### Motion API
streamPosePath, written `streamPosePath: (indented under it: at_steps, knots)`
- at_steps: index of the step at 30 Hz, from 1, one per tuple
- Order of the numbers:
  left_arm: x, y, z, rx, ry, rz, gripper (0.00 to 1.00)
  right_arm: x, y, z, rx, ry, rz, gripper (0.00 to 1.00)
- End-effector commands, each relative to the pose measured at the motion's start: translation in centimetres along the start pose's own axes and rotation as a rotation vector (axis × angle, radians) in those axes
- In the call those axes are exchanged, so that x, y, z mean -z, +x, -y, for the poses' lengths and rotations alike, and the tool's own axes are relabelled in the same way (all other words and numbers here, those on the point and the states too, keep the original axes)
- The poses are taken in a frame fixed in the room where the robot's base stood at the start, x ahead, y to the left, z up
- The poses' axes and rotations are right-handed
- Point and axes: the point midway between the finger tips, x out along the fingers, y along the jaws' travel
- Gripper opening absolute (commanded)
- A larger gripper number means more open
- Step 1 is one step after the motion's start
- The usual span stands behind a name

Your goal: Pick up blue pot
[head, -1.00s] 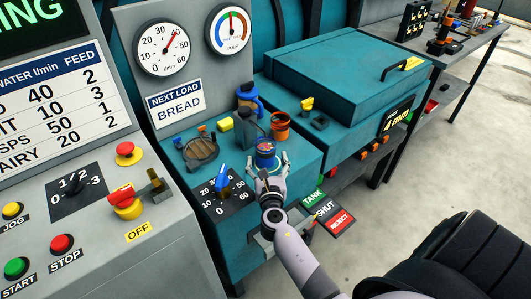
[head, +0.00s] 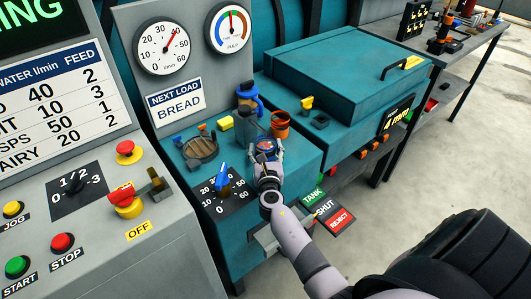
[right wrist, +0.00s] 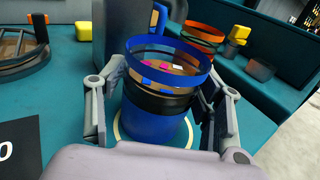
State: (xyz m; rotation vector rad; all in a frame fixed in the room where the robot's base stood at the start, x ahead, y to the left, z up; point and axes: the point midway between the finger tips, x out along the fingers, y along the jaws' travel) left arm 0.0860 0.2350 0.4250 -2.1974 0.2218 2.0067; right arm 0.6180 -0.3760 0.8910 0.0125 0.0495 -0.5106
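The blue pot (head: 265,145) stands upright on the teal machine top, in front of a dark grey block. In the right wrist view the pot (right wrist: 155,125) has a blue rim, a black band and small coloured bits inside. It stands within a pale yellow ring on the surface. My right gripper (head: 266,157) is around the pot, with one finger on each side. In the right wrist view the gripper's fingers (right wrist: 160,95) flank the pot; a small gap shows at the left finger, and contact at the right is unclear. My left gripper is not in view.
Behind the pot are a dark grey block (head: 246,130), an orange pot (head: 280,130) and a blue-topped jug (head: 250,96). A round strainer-like part (head: 200,152) lies to the left. A blue dial knob (head: 222,180) and labelled tabs (head: 325,208) are near the front.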

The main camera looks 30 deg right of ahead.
Motion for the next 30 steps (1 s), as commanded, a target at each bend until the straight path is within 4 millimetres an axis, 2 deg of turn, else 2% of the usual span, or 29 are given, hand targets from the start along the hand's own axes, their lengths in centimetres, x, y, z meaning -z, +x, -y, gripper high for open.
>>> streamPosePath:
  at_steps: [2, 17, 23, 30]
  knots:
    - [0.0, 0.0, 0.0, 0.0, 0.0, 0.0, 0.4, 0.0, 0.0, 0.0, 0.0, 0.0, 0.0, 0.54]
    - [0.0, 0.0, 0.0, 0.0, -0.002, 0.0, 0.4, 0.0, 0.0, 0.0, 0.0, 0.0, 0.0, 0.21]
    - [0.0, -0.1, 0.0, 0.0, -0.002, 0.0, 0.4, -0.1, 0.0, 0.0, 0.0, 0.001, 0.001, 0.2]
    - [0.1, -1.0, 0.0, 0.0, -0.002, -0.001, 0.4, -1.8, -0.3, 0.0, 0.0, 0.001, 0.0, 0.2]
